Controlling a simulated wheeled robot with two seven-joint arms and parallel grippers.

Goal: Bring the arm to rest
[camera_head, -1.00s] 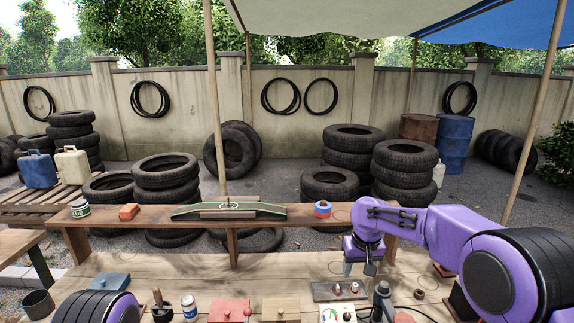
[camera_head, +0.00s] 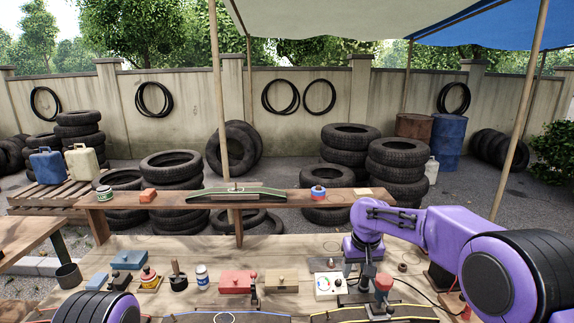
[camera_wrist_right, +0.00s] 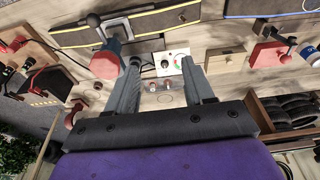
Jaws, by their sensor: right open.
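My right arm, purple, reaches in from the right in the head view. Its gripper (camera_head: 360,283) points down over the bench (camera_head: 210,252). In the right wrist view the gripper (camera_wrist_right: 162,66) is open, its two grey fingers apart with nothing between them. The white panel also shows in the head view (camera_head: 323,287), left of the gripper. Only a dark, rounded part of my left arm shows at bottom left; its gripper is out of view.
A red-topped grey tool (camera_head: 383,284) stands close right of the gripper. A red box (camera_head: 236,284), a wooden box (camera_head: 281,282) and several small items lie further left. A raised shelf (camera_head: 270,196) runs behind. Cables lie on the bench at right.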

